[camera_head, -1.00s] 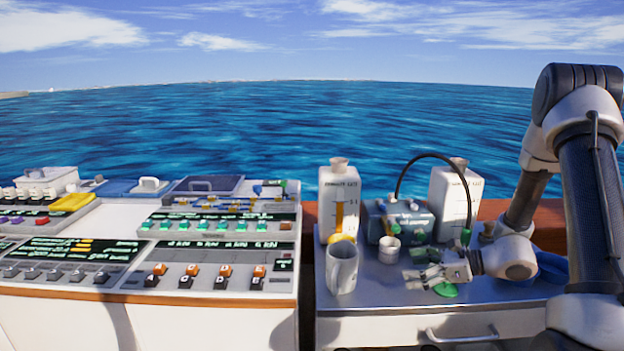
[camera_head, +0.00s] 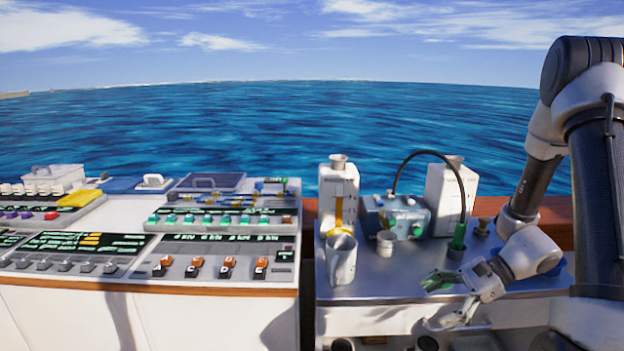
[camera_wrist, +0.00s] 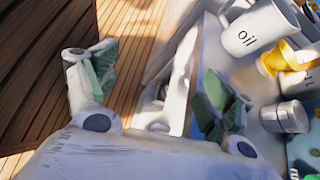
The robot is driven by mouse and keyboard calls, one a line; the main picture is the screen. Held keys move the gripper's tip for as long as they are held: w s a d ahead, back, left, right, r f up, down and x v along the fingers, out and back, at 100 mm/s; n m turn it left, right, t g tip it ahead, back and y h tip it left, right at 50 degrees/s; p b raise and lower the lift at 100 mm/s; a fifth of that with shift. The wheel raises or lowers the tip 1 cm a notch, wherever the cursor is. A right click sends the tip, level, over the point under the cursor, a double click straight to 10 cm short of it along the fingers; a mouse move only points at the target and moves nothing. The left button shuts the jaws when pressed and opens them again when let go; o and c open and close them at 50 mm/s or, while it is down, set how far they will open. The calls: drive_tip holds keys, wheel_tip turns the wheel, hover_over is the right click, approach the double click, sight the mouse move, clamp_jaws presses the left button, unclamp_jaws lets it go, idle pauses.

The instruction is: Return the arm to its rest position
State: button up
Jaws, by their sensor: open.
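My gripper (camera_head: 452,297) is open and empty at the front edge of the metal-topped cabinet, in the lower right of the head view. Its two green-padded fingers stand apart in the wrist view (camera_wrist: 155,88), with the cabinet's front edge and the wooden deck between and below them. My arm comes down from the right side of the head view. Nothing is between the fingers.
On the metal top (camera_head: 385,290) stand a grey-white mug (camera_head: 342,260), marked "oil" in the wrist view (camera_wrist: 258,28), a small cup (camera_head: 386,243), two white bottles (camera_head: 338,190) and a blue-grey unit (camera_head: 402,217) with a black hose. A control console (camera_head: 220,240) stands left.

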drive_tip(key=s+d+r+n+t+h, duration=0.2)
drive_tip(key=s+r+n+h, duration=0.3)
drive_tip(key=r, duration=0.8)
drive_tip(key=s+d+r+n+t+h, duration=0.2)
drive_tip(key=s+d+r+n+h, duration=0.3)
drive_tip(key=s+r+n, duration=0.4)
wheel_tip(320, 180, up, 4)
drive_tip(key=shift+s+d+f+n+h, duration=0.2)
drive_tip(key=shift+n+h, duration=0.3)
drive_tip(key=shift+n, duration=0.7)
drive_tip(key=shift+c, duration=0.5)
